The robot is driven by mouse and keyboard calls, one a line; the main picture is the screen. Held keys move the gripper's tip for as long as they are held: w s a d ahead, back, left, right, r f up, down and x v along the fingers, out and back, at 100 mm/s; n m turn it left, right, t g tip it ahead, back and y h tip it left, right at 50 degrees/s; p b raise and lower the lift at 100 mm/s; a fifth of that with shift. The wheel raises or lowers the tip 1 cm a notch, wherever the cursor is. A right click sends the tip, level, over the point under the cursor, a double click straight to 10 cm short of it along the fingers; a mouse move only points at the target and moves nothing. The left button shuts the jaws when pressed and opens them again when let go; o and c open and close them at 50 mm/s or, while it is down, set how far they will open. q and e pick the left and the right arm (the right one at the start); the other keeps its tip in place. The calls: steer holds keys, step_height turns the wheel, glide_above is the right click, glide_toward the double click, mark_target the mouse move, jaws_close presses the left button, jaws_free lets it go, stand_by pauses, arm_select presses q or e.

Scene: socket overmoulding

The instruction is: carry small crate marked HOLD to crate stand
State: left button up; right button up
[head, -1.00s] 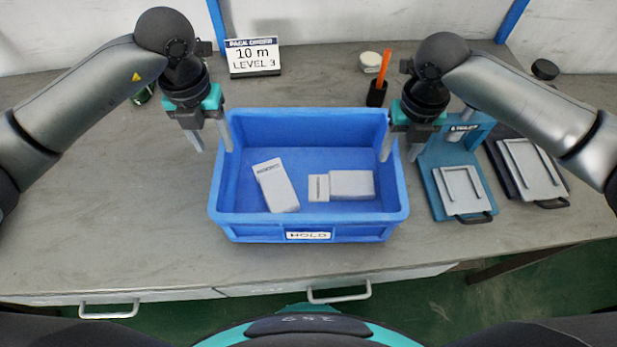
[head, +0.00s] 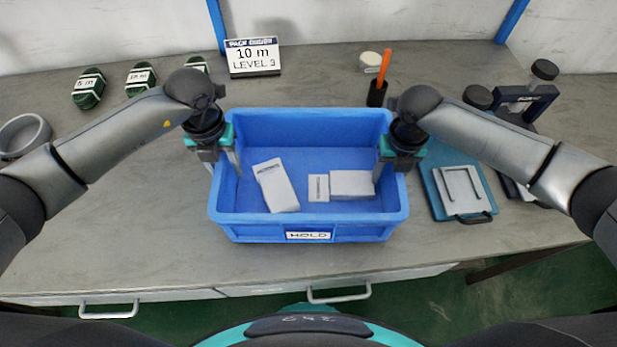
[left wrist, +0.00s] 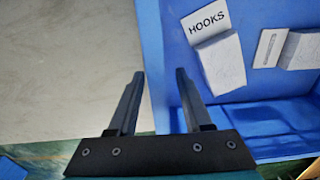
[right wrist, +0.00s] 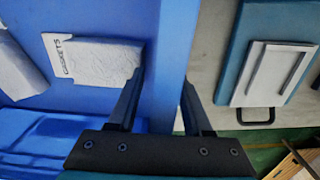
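The small blue crate marked HOLD (head: 310,226) sits upright on the grey bench in front of me. I cannot make out a crate stand.
A teal fixture (head: 436,200) with a pale plate stands close right of the crate, with a dark fixture (head: 540,95) beyond. A sign (head: 253,58), a cup with an orange stick (head: 377,92) and green items (head: 89,90) stand behind. The bench front left is clear.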

arm_select(q)
jaws_close()
arm_select(e)
jaws_close()
arm_select(q)
steer(key=shift+r, duration=0.1)
stand_by(0.8)
